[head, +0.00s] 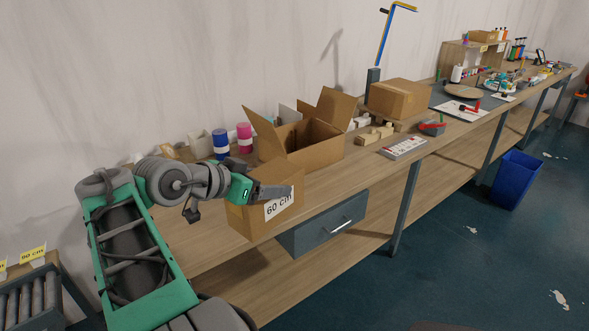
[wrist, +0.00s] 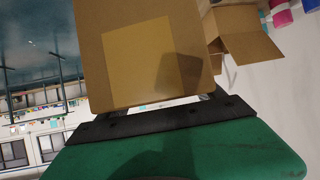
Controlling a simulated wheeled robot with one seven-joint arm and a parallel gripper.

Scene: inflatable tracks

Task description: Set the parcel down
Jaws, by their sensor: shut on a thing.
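The parcel (head: 262,214) is a brown cardboard box with a white label reading "60 cm". It is at the front edge of the wooden workbench (head: 205,250); I cannot tell whether its underside touches the bench top. My gripper (head: 268,193) is at the parcel's upper part and shut on it. In the wrist view the parcel (wrist: 115,60) fills the upper middle, close against the dark gripper bar, with a lighter square patch on its face. The fingertips are largely hidden there.
An open cardboard box (head: 313,152) stands just behind the parcel. Blue and pink rolls (head: 244,137) are at its left. A closed box (head: 398,98), wooden blocks and a flat printed card (head: 403,148) lie farther right. A drawer (head: 322,223) hangs under the bench. A blue bin (head: 515,180) stands on the floor.

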